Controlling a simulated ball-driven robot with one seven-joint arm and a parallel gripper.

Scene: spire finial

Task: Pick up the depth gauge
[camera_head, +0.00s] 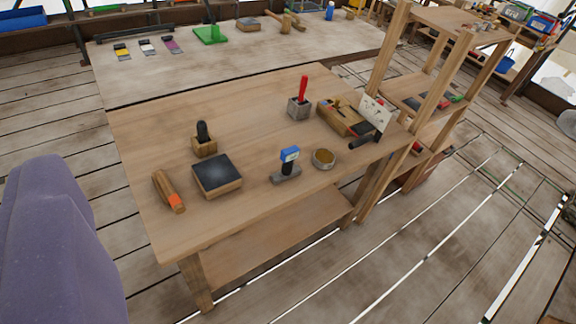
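What looks like the depth gauge (287,173) stands upright near the front edge of the wooden bench. It has a flat grey base, a dark stem and a blue head with a pale face. Nothing covers it. A round brass-coloured tin (324,158) stands just right of it, apart from it. My gripper does not show in this view, so nothing is seen holding the gauge.
The bench (245,105) also bears a dark-topped block (217,175), an orange-tipped wooden tool (169,191), a black-handled block (204,140), a red-handled holder (299,104) and a wooden tray (346,117). A wooden shelf frame (384,53) rises at the right. The bench's middle is clear.

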